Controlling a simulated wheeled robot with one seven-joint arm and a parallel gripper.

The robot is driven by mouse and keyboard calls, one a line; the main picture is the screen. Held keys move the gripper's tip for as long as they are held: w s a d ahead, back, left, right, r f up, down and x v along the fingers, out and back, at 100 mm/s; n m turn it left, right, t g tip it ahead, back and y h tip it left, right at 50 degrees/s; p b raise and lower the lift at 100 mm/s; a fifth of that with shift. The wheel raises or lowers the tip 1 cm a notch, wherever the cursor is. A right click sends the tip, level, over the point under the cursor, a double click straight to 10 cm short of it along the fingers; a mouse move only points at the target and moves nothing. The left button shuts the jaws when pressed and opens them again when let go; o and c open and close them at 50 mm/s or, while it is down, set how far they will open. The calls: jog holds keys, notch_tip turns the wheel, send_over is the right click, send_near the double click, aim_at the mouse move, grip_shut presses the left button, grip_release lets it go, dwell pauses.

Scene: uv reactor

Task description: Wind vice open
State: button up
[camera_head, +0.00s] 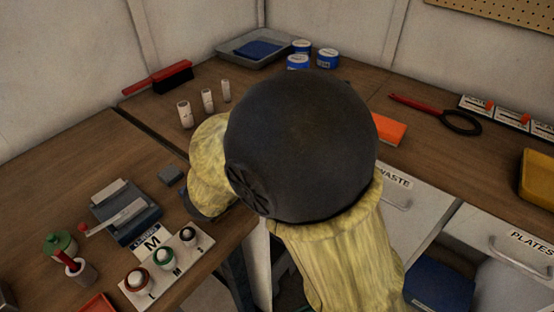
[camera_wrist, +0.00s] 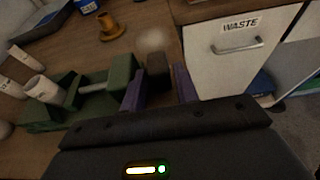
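A green vice (camera_wrist: 121,72) shows in the wrist view, left of centre, with a pale bar across its middle. A dark block (camera_wrist: 157,71) stands at its right end, and a pale blurred round shape (camera_wrist: 150,40) lies beyond it. My gripper (camera_wrist: 159,88) has its two purple fingers apart, one on each side of the dark block's near end. I see no clear contact between fingers and block. In the head view my dark, yellow-sleeved arm hides the vice and gripper.
White cylinders (camera_wrist: 41,89) stand left of the vice. An orange-brown object (camera_wrist: 110,30) is behind it. The WASTE drawer (camera_wrist: 238,45) is to the right. In the head view, a size-marked stamp rack (camera_head: 160,262) and grey device (camera_head: 125,212) occupy the left bench.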

dwell(0.4)
jog(key=r+g+y+p, duration=0.1)
jog(key=p, duration=0.2)
jog(key=shift+w+d+r+g, duration=0.1)
jog(key=shift+w+g, duration=0.05)
jog(key=shift+g, duration=0.15)
jog(key=g+y+p, duration=0.1)
jog(key=p, duration=0.2)
jog(key=g+y+p, duration=0.1)
jog(key=p, duration=0.2)
jog(key=g+y+p, duration=0.1)
jog(key=p, duration=0.2)
jog(key=shift+w+d+r+g, duration=0.25)
jog(key=shift+w+r+g, duration=0.1)
jog(key=shift+g, duration=0.05)
jog(key=g+y+p, duration=0.1)
jog(key=p, duration=0.2)
jog(key=shift+w+d+r+p, duration=0.1)
jog(key=shift+p, duration=0.2)
jog(key=g+p, duration=0.1)
jog(key=p, duration=0.2)
jog(key=g+y+p, duration=0.1)
jog(key=p, duration=0.3)
jog(key=shift+w+d+r+y, duration=0.1)
jog(key=shift+w+d+y, duration=0.1)
jog(key=shift+w+y, duration=0.1)
